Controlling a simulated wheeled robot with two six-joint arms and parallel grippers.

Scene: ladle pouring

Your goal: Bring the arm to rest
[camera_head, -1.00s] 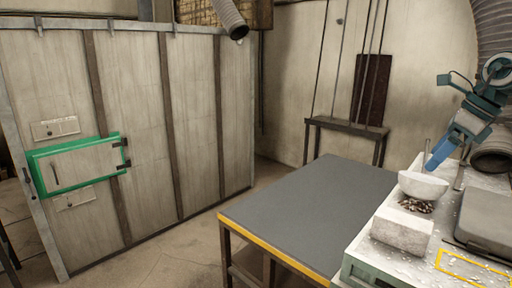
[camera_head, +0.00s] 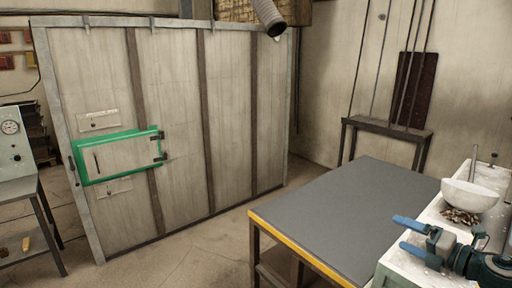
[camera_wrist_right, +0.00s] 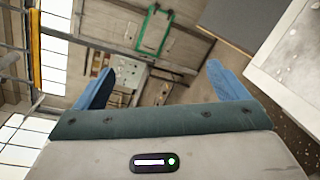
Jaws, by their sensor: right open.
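My right gripper (camera_head: 411,236) is at the lower right of the head view, in front of the white bench. Its two blue fingers are spread apart with nothing between them. The right wrist view also shows the open blue fingers (camera_wrist_right: 158,85), empty, with the floor and the green-framed door beyond. A white bowl (camera_head: 468,195) sits on the bench (camera_head: 428,222) with a ladle handle (camera_head: 473,162) standing up in it. Small brown pieces (camera_head: 459,216) lie below the bowl. The left gripper is not in view.
A grey-topped table (camera_head: 335,215) with a yellow edge stands left of the bench. A panelled wall with a green-framed door (camera_head: 120,158) is at the left. A cabinet with a gauge (camera_head: 12,140) is at the far left. Floor between them is clear.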

